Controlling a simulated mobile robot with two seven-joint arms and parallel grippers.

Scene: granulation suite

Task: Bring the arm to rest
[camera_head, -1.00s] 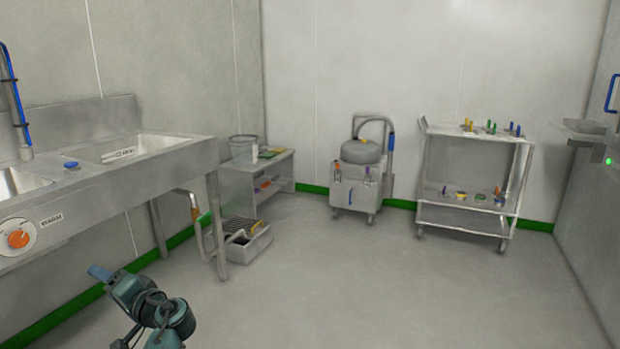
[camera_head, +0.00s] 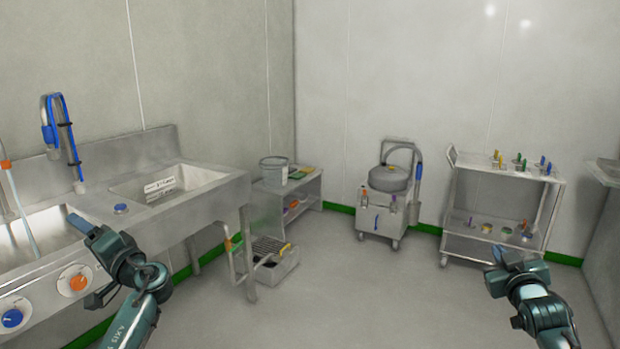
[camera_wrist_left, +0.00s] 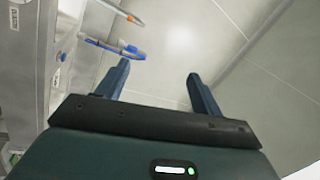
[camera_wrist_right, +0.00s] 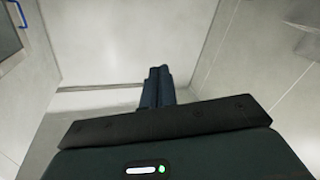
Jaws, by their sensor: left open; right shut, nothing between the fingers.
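My left gripper (camera_head: 88,232) is raised in front of the sink unit in the head view. In the left wrist view its two fingers (camera_wrist_left: 158,85) stand apart with nothing between them. My right gripper (camera_head: 508,258) is raised at the right of the head view, with the floor and the trolley behind it. In the right wrist view its two fingers (camera_wrist_right: 158,85) are together and hold nothing.
A steel double sink (camera_head: 215,190) with a blue-hosed tap (camera_head: 65,140) stands at the left. A low bench (camera_head: 290,210) with a bucket (camera_head: 273,170), a wheeled vacuum unit (camera_head: 385,215) and a two-shelf trolley (camera_head: 480,240) stand further back. The middle floor is clear.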

